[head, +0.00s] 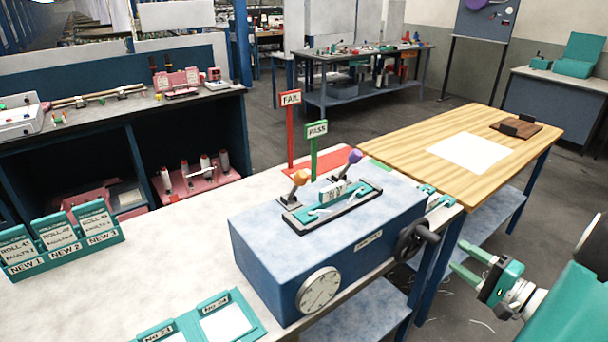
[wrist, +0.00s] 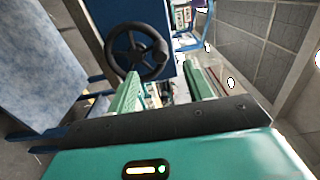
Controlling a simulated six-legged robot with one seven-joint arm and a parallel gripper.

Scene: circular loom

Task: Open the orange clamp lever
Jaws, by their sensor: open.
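The orange clamp lever (head: 300,178) stands up on the left end of the teal clamp fixture (head: 335,206), on top of the blue machine box (head: 270,249). A lever with a purple knob (head: 355,156) stands at the fixture's other end. My gripper (head: 466,260) is open and empty, to the right of the box and past the bench edge, lower than the orange lever. In the wrist view its two green fingers (wrist: 164,92) are apart, with the black handwheel (wrist: 138,52) beyond them. The orange lever does not show in the wrist view.
The black handwheel (head: 413,243) sticks out from the box's right side, between the box and my gripper. Red FAIL (head: 290,98) and green PASS (head: 316,130) signs stand behind the box. A wooden table (head: 400,150) is at the back right. The bench top (head: 170,250) left of the box is mostly clear.

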